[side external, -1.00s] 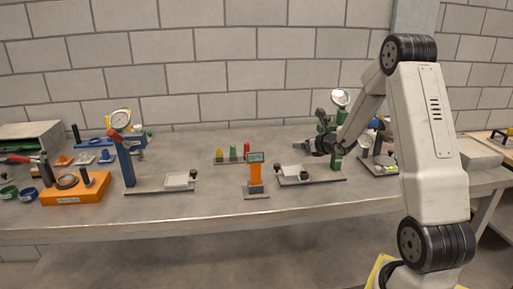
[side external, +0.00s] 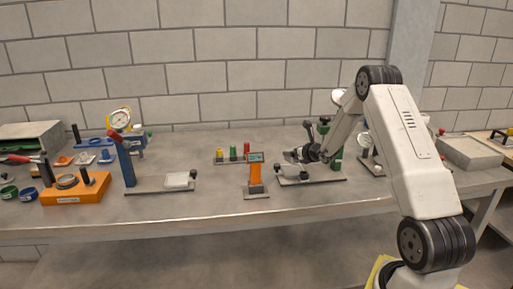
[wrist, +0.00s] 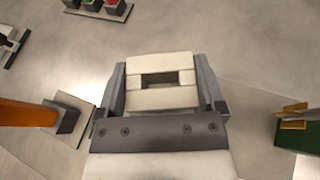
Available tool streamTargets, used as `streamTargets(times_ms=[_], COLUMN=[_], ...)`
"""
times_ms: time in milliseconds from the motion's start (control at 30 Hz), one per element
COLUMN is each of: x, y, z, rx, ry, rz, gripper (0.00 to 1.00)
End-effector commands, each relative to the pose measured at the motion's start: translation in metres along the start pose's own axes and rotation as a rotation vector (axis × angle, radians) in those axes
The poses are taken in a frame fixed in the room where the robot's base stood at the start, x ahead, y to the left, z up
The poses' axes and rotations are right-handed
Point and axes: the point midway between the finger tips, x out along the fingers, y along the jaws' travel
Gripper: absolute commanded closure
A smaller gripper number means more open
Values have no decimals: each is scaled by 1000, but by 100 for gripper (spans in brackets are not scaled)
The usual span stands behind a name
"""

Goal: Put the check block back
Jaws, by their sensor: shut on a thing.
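My gripper (wrist: 162,82) shows in the wrist view with a grey finger on each side of a pale cream block (wrist: 160,66). The block has a rectangular slot in its middle, and I take it to be the check block. In the side view my gripper (side external: 294,156) is low, just above the left part of the grey base (side external: 325,180) of the green gauge stand (side external: 336,157). The block is too small there to make out clearly.
An orange stand with a small display (side external: 255,175) stands close left of my gripper. Behind it is a rack with yellow, green and red pieces (side external: 233,153). An orange fixture (side external: 72,190) sits at far left.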

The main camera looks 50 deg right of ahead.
Motion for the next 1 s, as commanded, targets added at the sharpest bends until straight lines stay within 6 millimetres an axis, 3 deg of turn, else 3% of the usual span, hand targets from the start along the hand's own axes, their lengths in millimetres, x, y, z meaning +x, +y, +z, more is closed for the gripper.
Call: streamTargets(times_ms=[233,500,1000], x=[9,18,20], y=[-1,-2,-2], z=[-4,-28,-33], rx=[-1,0,-1], ry=[-2,-2,-3], rz=[0,0,0], gripper=[100,100,100])
